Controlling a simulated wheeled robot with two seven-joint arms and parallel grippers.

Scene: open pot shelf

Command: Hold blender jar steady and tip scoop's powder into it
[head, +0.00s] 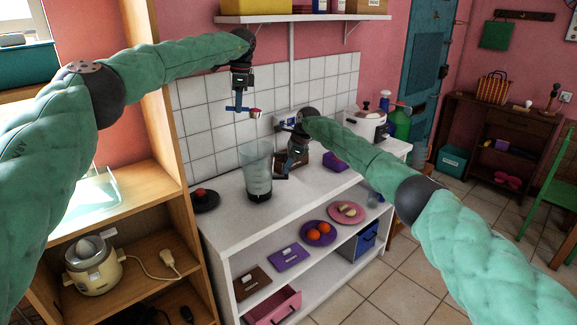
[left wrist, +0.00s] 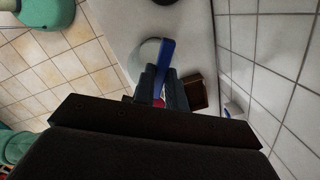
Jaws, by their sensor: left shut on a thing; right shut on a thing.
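The clear blender jar (head: 257,165) stands upright on the white counter, with a dark base. My right gripper (head: 281,176) is at the jar's right side, shut on it; the jar and wrist partly hide the contact. My left gripper (head: 239,104) is above the jar and slightly to its left, shut on the blue scoop (head: 232,108). A small red and white part shows at the scoop's right end. In the left wrist view the blue scoop (left wrist: 166,58) sticks out between the fingers, over a pale round shape that looks like the jar (left wrist: 147,52). Powder cannot be made out.
A black disc with a red knob (head: 204,197) lies left of the jar. A wall shelf (head: 300,18) hangs above; a wooden cabinet (head: 178,180) rises at left.

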